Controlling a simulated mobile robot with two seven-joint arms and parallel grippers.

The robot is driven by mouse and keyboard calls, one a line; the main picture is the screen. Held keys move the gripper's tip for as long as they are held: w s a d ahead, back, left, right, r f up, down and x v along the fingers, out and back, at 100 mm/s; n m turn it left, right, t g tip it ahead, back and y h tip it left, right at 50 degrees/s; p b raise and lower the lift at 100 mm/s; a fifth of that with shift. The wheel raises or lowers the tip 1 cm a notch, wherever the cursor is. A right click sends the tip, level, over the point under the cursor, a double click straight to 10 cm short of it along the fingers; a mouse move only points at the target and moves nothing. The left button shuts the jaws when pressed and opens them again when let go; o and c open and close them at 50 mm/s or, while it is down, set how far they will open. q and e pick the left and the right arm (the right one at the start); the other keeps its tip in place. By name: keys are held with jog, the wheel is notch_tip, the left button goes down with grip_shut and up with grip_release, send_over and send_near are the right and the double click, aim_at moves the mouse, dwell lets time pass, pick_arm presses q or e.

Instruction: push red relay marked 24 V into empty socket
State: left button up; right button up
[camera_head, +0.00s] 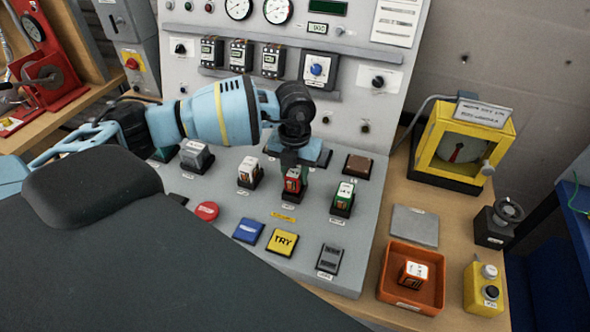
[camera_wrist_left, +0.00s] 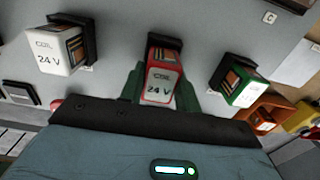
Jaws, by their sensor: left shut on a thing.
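The red relay (camera_head: 293,181) has a white face reading "COIL 24 V" in the left wrist view (camera_wrist_left: 160,86). It stands in the middle of a row of relays on the sloped grey panel. My left gripper (camera_head: 297,163) points down from above and is shut on it, with green fingers on both its sides in the left wrist view. A black socket (camera_wrist_left: 165,39) is at the relay's far end, in line with it. I cannot tell how deep the relay sits in it. My right gripper is not in view.
A white 24 V relay (camera_head: 249,173) stands left of it and a green-sided relay (camera_head: 343,196) right. Below are a blue button (camera_head: 249,231), a yellow TRY button (camera_head: 281,243) and a grey switch (camera_head: 329,259). An orange tray (camera_head: 388,290) holds another relay (camera_head: 414,273).

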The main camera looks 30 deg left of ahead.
pick_arm(q)
jog(key=shift+f, duration=0.5)
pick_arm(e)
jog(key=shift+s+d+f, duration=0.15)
pick_arm(q)
jog(key=shift+f, duration=0.5)
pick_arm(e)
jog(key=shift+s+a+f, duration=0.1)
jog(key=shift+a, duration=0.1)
pick_arm(q)
jog(key=o, duration=1.1)
jog(key=shift+c, duration=0.2)
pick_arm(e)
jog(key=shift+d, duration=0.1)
pick_arm(q)
jog(key=shift+r, duration=0.1)
jog(key=shift+r+p, duration=0.4)
jog(key=shift+r, duration=0.75)
jog(key=shift+r+p, duration=0.6)
jog(key=shift+r, duration=0.75)
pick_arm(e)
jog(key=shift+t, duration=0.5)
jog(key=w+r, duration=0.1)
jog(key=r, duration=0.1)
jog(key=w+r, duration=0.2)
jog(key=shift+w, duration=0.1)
pick_arm(q)
jog(key=shift+f, duration=0.1)
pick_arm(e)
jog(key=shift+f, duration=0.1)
